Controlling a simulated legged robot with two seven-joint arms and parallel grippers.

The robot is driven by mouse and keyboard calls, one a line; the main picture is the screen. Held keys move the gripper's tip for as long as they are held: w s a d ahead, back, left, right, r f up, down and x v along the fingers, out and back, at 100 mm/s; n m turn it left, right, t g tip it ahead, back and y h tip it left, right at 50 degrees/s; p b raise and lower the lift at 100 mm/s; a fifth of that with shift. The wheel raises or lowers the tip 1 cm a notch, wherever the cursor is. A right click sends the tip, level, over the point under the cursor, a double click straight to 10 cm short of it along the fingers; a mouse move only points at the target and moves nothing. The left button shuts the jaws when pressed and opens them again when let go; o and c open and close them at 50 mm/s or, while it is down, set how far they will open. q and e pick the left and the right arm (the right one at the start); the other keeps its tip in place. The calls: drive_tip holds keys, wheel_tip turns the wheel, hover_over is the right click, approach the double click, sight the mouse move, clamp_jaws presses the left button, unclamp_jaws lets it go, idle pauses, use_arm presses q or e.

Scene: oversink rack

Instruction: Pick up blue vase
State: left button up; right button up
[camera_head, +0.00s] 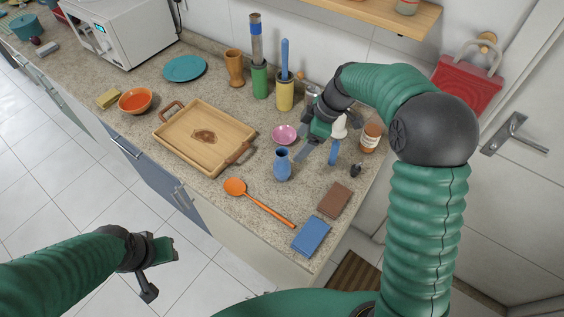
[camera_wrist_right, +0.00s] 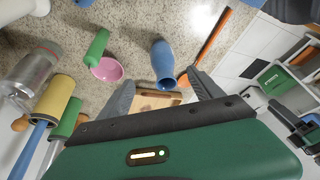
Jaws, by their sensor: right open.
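The blue vase (camera_head: 282,165) stands upright on the stone counter, right of the wooden tray. In the right wrist view the vase (camera_wrist_right: 163,62) lies ahead of the jaws, between the lines of the two fingers, its mouth turned toward the camera. My right gripper (camera_head: 315,150) is open and empty, just right of the vase and apart from it. Its dark fingers also show in the wrist view (camera_wrist_right: 160,95). My left gripper (camera_head: 152,272) hangs over the floor in front of the counter, away from the vase; its jaw opening is not clear.
A pink bowl (camera_head: 285,134) stands close behind the vase. The wooden tray (camera_head: 205,136) is to its left, and an orange spoon (camera_head: 262,204) lies in front. Brown (camera_head: 333,199) and blue (camera_head: 311,236) flat blocks lie nearer the right edge. Green (camera_head: 260,82) and yellow (camera_head: 285,93) holders stand behind.

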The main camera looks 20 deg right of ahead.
sight(282, 166)
drive_tip(key=a+f, duration=0.1)
drive_tip(key=f, duration=0.1)
drive_tip(key=a+f, duration=0.1)
drive_tip(key=f, duration=0.1)
drive_tip(key=shift+s+a, duration=0.1)
drive_tip(key=shift+a, duration=0.05)
drive_tip(key=f, duration=0.1)
drive_tip(key=w+a+f, duration=0.1)
drive_tip(key=f+p, duration=0.1)
drive_tip(key=f, duration=0.1)
drive_tip(key=shift+w+a, duration=0.15)
drive_tip(key=shift+w, duration=0.25)
drive_tip(key=x, duration=0.1)
drive_tip(key=p+x, duration=0.1)
drive_tip(key=x, duration=0.1)
drive_tip(key=shift+s+f, duration=0.3)
drive_tip(key=shift+f, duration=0.05)
drive_tip(key=shift+a+f, duration=0.15)
drive_tip(key=shift+f, duration=0.2)
drive_tip(key=shift+w+a+f, duration=0.1)
drive_tip(key=shift+w+f, duration=0.05)
drive_tip(key=shift+a, duration=0.1)
drive_tip(key=c, duration=1.6)
use_arm(q)
drive_tip(key=v, duration=0.2)
drive_tip(key=shift+a+r, duration=0.15)
drive_tip(key=shift+r, duration=0.25)
drive_tip(key=shift+f, duration=0.1)
